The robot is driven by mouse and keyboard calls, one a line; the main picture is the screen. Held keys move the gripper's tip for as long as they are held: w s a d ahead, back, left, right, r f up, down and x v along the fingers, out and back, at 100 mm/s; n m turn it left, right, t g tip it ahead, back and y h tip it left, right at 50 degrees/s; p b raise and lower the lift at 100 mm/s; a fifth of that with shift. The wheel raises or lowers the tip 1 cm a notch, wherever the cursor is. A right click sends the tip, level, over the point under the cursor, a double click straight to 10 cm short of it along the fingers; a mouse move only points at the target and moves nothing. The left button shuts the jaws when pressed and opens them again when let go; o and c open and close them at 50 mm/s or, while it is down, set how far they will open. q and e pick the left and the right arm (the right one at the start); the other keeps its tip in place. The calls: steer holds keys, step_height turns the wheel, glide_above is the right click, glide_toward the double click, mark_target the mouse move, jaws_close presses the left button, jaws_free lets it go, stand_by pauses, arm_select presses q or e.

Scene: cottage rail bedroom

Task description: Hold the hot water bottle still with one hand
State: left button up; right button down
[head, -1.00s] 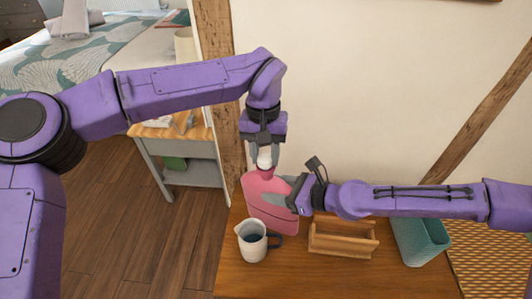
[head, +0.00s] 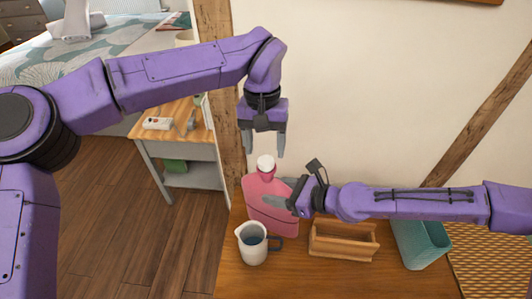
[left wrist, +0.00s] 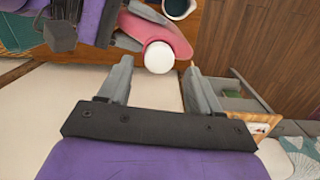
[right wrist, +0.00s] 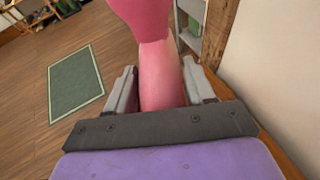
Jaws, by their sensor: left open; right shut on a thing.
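The pink hot water bottle (head: 264,215) stands upright on the wooden table against the wall, its white cap (head: 265,163) on the neck. My right gripper (head: 280,201) is shut on the bottle's body from the right side; in the right wrist view the pink body (right wrist: 160,75) sits between its fingers. My left gripper (head: 265,144) is open and empty just above the cap, apart from it. In the left wrist view the white cap (left wrist: 159,57) shows beyond the open fingertips (left wrist: 160,75).
A white jug (head: 251,244) with a dark handle stands in front of the bottle. A wooden holder (head: 342,240) and a teal basket (head: 421,243) stand to the right. A bedside table (head: 178,144) and bed are at the left. Bare tabletop (head: 310,280) lies in front.

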arm_select(q)
steer(key=shift+r, duration=0.3)
steer(key=shift+o, duration=0.6)
steer(key=shift+r, duration=0.3)
steer(key=shift+w+r+t, duration=0.2)
steer(key=shift+r+t, duration=0.3)
steer(key=shift+r, duration=0.5)
steer(key=w+d+r+t, duration=0.1)
steer(key=w+r+t, duration=1.05)
steer(key=w, duration=0.35)
steer(key=s+d+r+m+h, duration=0.3)
steer(key=d+r+m+h, duration=0.5)
steer(key=d+r+h, duration=0.4)
steer(key=s+d+f+m+g+y, duration=0.1)
steer(key=s+f+m+g+y, duration=0.1)
steer(key=s+f+g, duration=0.8)
steer(key=s+a+f+n+g+y, duration=0.1)
steer(key=a+f+n+y, duration=0.2)
steer(key=a, duration=0.4)
steer(key=s+a+f+n+y, duration=0.1)
steer(key=a+f+n+y, duration=0.2)
steer(key=a+f+y, duration=0.2)
steer(key=shift+s+a+f+n+g+y, duration=0.2)
steer(key=shift+s+a+n+g+y, duration=0.15)
steer(key=shift+a+y, duration=0.75)
